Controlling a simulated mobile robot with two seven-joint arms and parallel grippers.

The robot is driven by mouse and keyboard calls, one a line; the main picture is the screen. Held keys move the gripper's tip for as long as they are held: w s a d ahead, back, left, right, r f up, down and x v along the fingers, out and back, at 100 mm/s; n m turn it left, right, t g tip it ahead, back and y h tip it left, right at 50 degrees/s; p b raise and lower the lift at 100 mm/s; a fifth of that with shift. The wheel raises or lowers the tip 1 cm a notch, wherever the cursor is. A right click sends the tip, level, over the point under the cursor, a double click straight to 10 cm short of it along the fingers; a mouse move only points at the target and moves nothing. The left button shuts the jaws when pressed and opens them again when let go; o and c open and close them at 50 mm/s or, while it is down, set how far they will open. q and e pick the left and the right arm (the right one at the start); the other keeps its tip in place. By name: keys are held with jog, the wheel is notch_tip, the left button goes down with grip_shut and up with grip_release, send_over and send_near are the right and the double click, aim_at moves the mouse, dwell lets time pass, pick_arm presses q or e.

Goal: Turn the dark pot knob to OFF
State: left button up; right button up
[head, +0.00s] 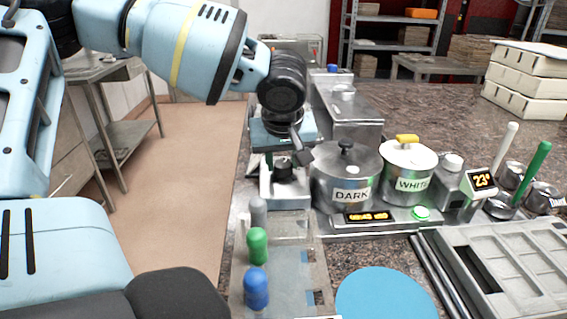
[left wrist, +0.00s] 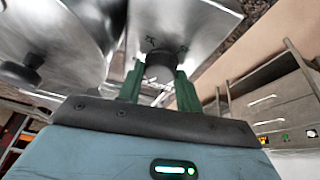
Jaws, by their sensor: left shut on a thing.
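The dark pot (head: 345,178), a steel pot labelled DARK with a black-knobbed lid, stands in the warmer. Left of it is a steel control box (head: 284,194) with a dark knob (head: 283,169). My left gripper (head: 283,155) points down over this box. In the left wrist view its green fingers (left wrist: 160,88) are on both sides of the dark knob (left wrist: 160,66) and shut on it. Small dark marks show on the steel face beside the knob; I cannot read them or tell the knob's setting. My right gripper is not in view.
The white pot (head: 408,171) with a yellow lid handle stands right of the dark pot. An orange display (head: 368,217) and lit green button (head: 421,213) are in front. Grey, green (head: 257,246) and blue (head: 256,288) pegs stand nearer. A grey mould (head: 515,265) lies at right.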

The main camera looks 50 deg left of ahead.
pick_arm(q)
jog(key=n+g+b, duration=0.1)
jog(key=n, duration=0.3)
jog(key=shift+d+y, duration=0.1)
jog(key=shift+y, duration=0.3)
jog(key=shift+n+g, duration=0.5)
jog(key=shift+n, duration=0.3)
jog(key=o, duration=1)
jog(key=v, duration=0.7)
jog(key=shift+d+r, duration=0.25)
jog(key=shift+r, duration=0.1)
